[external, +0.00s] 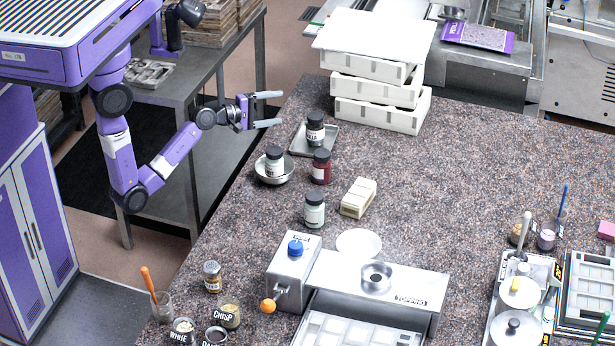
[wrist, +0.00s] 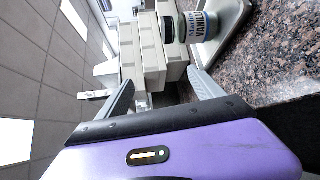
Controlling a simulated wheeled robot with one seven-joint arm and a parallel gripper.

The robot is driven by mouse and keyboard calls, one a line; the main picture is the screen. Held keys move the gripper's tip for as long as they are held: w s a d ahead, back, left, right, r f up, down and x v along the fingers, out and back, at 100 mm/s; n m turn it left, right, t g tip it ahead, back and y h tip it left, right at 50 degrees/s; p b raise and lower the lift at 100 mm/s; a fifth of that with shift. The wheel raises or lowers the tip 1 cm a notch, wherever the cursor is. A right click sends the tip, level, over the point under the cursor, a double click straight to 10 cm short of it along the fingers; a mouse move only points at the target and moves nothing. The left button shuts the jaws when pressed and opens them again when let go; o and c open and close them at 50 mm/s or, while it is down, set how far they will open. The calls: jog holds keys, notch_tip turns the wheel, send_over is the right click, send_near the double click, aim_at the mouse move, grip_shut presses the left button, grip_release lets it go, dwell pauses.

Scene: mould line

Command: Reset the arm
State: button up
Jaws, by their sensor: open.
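My purple arm reaches in from the left in the external view. My gripper (external: 266,110) is open and empty, with its two grey fingers spread. It hangs in the air near the left edge of the speckled counter, a little left of and above a small metal tray (external: 301,147) with a dark-lidded jar (external: 315,128) on it. In the wrist view my gripper (wrist: 160,100) also shows spread fingers with nothing between them. A jar labelled vanilla (wrist: 198,28) and part of the tray (wrist: 226,32) appear beyond the fingers.
Stacked white trays (external: 377,95) stand at the counter's back. Nearby are a jar in a metal bowl (external: 273,172), a red jar (external: 321,167), a pale jar (external: 314,211) and a cream block (external: 358,197). A topping machine (external: 375,285) stands at the front. A grey side table (external: 185,85) stands behind my arm.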

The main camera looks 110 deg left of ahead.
jog(key=s+d+f+m+t+h, duration=0.1)
jog(key=s+d+m+t+h, duration=0.1)
jog(key=d+m, duration=1)
jog(key=s+d+f+m+t+h, duration=0.15)
jog(key=d+m, duration=0.65)
jog(key=d, duration=0.8)
jog(key=s+d+f+m+h, duration=0.1)
jog(key=s+d+m+h, duration=0.3)
jog(key=d, duration=0.5)
jog(key=s+d+f+m+h, duration=0.2)
jog(key=s+d+m+h, duration=0.2)
jog(key=s+d, duration=0.4)
jog(key=shift+s+d+g, duration=0.4)
jog(key=shift+g, duration=0.05)
